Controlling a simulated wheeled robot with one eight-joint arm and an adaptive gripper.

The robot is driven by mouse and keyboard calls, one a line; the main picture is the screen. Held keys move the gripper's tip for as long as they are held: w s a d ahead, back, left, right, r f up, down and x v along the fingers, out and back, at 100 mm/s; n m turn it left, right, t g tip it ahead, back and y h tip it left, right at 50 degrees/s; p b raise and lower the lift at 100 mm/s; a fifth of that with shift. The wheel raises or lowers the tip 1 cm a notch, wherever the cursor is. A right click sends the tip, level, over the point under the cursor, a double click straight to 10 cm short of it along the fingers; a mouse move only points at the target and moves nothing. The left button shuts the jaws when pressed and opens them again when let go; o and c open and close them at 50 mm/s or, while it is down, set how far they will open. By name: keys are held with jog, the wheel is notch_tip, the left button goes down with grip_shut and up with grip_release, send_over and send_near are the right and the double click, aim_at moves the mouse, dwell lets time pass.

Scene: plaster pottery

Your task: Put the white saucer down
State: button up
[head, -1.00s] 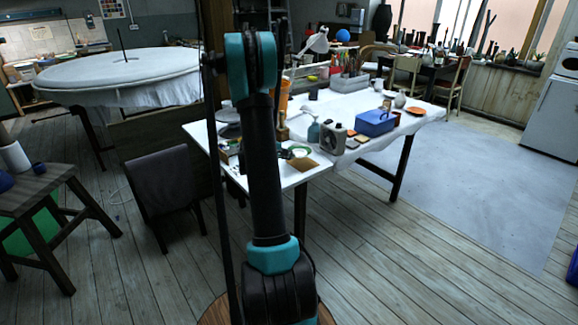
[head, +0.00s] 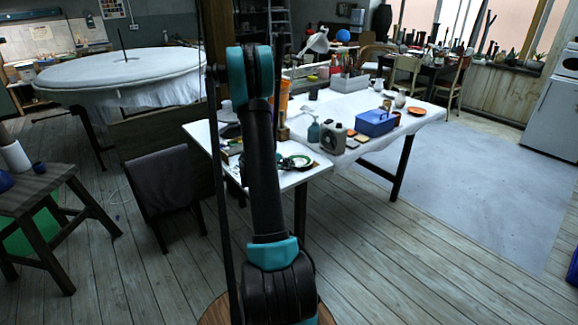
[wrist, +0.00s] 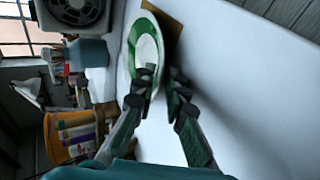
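The white saucer with a broad green band (wrist: 146,47) is at the top of the wrist view. In the head view it (head: 299,161) is over the near corner of the white table. My gripper (wrist: 163,78) has its fingers on either side of the saucer's near rim and appears shut on it. One finger overlaps the saucer's face; the other is at the far side of the rim. A brown board (wrist: 172,22) shows behind the saucer's edge in the wrist view. Whether the saucer touches the board cannot be told.
The white table (head: 330,169) also carries a grey boxy device (head: 333,137), a teal bottle (head: 313,132) and a blue box (head: 375,123). An orange container (wrist: 60,140) with tools stands left of my gripper in the wrist view. Bare tabletop lies to the right there.

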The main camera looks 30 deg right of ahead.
jog(key=v, duration=1.1)
jog(key=shift+a+r, duration=0.1)
jog(key=shift+r, duration=0.15)
jog(key=shift+s+a+r, duration=0.25)
jog(key=shift+s+a, duration=0.05)
jog(key=shift+a, duration=0.25)
jog(key=s+a+f+m+t+y, duration=0.1)
jog(key=s+a+m+y, duration=0.2)
jog(key=s+a+y, duration=0.8)
jog(key=s+a, duration=1.4)
jog(key=a, duration=0.4)
jog(key=shift+s+f, duration=0.3)
jog(key=shift+f, duration=0.1)
jog(key=shift+a, duration=0.1)
